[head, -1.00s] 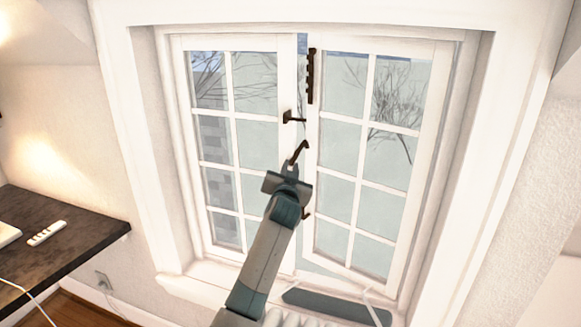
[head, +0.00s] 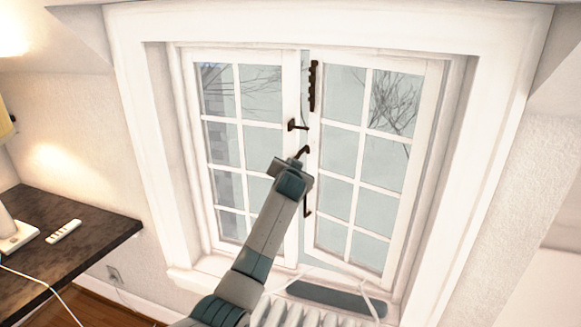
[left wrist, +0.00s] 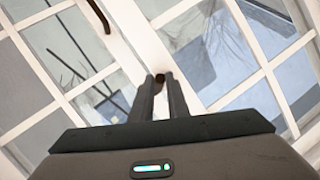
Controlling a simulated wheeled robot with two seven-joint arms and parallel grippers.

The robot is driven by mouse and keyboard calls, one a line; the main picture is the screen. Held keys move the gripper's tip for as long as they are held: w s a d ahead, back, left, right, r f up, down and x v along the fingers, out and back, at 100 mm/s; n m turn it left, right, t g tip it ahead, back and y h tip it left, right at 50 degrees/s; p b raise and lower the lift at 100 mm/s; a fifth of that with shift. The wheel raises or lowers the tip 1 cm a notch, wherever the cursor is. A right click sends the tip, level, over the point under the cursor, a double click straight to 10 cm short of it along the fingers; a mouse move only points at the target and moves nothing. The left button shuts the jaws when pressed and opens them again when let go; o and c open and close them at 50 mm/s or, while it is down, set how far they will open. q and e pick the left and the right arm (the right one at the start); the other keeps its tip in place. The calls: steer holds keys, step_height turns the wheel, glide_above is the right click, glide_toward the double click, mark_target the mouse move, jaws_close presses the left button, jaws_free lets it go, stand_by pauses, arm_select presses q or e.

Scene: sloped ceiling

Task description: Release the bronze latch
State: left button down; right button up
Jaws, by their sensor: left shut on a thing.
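Dark bronze fittings run along the meeting edges of the two white window sashes. A small bent bronze latch piece (head: 304,151) shows just above my left gripper (head: 298,163) in the head view. In the left wrist view, my left gripper's fingers (left wrist: 160,84) are closed around a small dark piece (left wrist: 159,78) at the white frame. The gripper hides most of what it holds, so I cannot tell which part of the latch it is. A bronze handle (head: 297,125) sits just above on the left sash. My right gripper is not in view.
A toothed bronze bar (head: 313,86) is higher on the right sash (head: 428,150), and another bronze piece (head: 307,208) is below. The right sash looks slightly out of line with the left. A radiator (head: 290,314) stands below the sill; a dark desk (head: 85,235) is left.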

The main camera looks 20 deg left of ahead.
arm_select(q)
steer(key=r+g+p, duration=0.1)
steer(key=p, duration=0.1)
steer(key=shift+r+m+p, duration=0.2)
steer(key=shift+m+p, duration=0.1)
steer(key=shift+p, duration=0.1)
steer(key=c, duration=1.7)
jaws_free()
steer(key=shift+s, duration=0.15)
steer(key=b+v, duration=0.5)
steer(key=v, duration=1.2)
steer(key=shift+r, duration=0.15)
